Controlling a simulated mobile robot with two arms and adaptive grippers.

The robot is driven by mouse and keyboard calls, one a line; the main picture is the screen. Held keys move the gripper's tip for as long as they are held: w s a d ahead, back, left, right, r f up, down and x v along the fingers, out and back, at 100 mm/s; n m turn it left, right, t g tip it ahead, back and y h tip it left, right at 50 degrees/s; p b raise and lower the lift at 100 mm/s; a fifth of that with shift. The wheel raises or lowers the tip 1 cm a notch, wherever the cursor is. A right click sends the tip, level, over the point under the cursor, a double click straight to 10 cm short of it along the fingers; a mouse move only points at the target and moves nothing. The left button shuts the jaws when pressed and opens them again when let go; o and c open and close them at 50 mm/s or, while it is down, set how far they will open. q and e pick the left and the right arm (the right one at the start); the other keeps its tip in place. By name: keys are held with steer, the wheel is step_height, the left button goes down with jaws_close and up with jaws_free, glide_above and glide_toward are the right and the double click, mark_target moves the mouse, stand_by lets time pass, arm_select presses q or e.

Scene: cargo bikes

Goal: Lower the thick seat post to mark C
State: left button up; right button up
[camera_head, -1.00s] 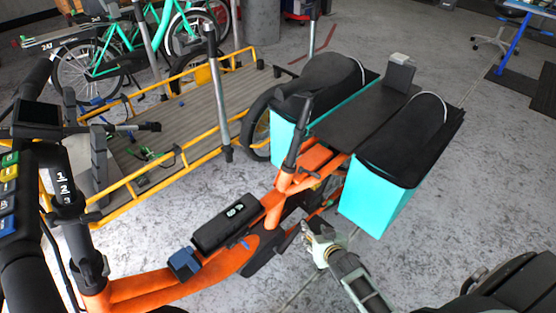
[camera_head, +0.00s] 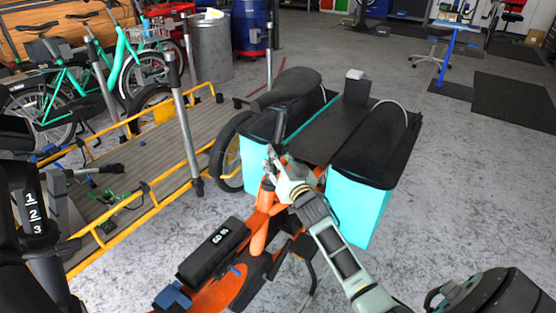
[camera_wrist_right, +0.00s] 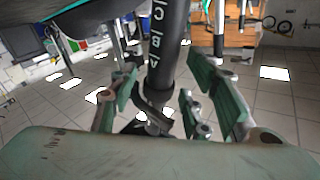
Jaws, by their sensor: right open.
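The thick black seat post (camera_head: 279,124) stands on the orange bike frame (camera_head: 262,215), below the black saddle (camera_head: 285,90). In the right wrist view the post (camera_wrist_right: 166,45) carries white letters C, B and A, with A nearest my gripper. My right gripper (camera_head: 274,162) is at the lower part of the post in the head view. In the right wrist view its green-padded fingers (camera_wrist_right: 160,90) are spread apart, one on each side of the post. I cannot tell whether they touch it. The gripper hides the post's foot in the head view. My left gripper is out of view.
Turquoise panniers (camera_head: 357,205) with black tops flank the rear rack (camera_head: 330,134), close to my right arm. A yellow-railed wooden cargo bed (camera_head: 150,165) with a metal pole (camera_head: 182,118) lies to the left. Open floor (camera_head: 460,190) is at the right.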

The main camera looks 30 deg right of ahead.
steer(key=shift+w+d, duration=0.1)
steer(key=shift+w, duration=0.35)
jaws_close()
stand_by(0.3)
